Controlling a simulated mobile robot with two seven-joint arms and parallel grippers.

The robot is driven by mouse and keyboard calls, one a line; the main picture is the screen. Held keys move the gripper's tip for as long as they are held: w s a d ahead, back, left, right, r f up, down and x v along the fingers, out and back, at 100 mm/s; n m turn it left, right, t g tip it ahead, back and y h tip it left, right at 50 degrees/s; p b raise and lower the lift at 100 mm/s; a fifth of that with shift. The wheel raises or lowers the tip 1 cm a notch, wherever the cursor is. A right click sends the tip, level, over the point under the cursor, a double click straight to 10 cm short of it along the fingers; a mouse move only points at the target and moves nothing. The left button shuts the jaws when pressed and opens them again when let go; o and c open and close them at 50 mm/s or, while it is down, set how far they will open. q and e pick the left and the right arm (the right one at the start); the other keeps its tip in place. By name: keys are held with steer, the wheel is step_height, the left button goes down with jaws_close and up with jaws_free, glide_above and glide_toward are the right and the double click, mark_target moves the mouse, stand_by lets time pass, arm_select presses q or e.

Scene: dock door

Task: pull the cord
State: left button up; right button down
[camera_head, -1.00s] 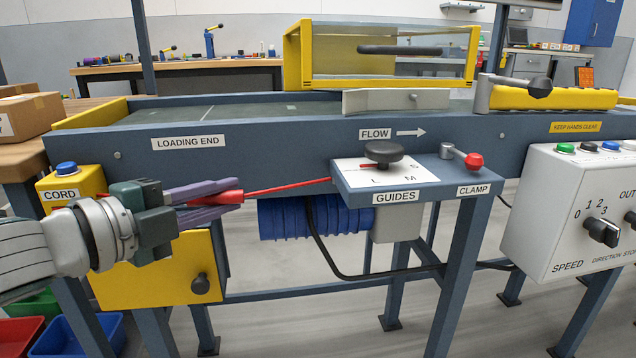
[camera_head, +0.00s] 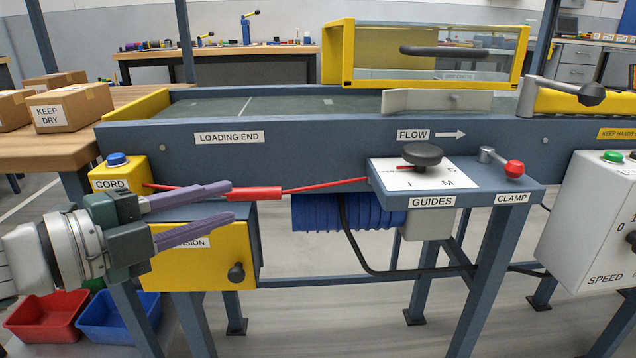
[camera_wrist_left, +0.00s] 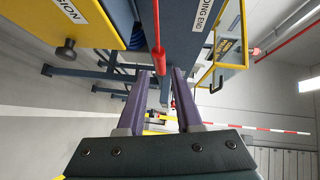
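The red cord (camera_head: 325,185) runs from the yellow box labelled CORD (camera_head: 119,173), topped by a blue button, to the GUIDES plate. A thicker red sleeve (camera_head: 256,194) sits on the cord. My left gripper (camera_head: 233,203) is open, its purple fingers apart and empty, with the tips by the sleeve's left end. The upper finger overlaps part of the cord. In the left wrist view the sleeve (camera_wrist_left: 158,60) shows near and between the fingertips (camera_wrist_left: 160,73); contact cannot be told. My right gripper is not in view.
The GUIDES plate (camera_head: 400,176) with a black knob and the red-tipped CLAMP lever (camera_head: 514,169) are to the right. A yellow box (camera_head: 200,262) with a black knob hangs below my fingers. Cartons (camera_head: 68,108) stand at left. Red (camera_head: 45,318) and blue (camera_head: 110,320) bins are low left.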

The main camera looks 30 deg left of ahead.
arm_select(q)
steer(key=shift+v, duration=1.45)
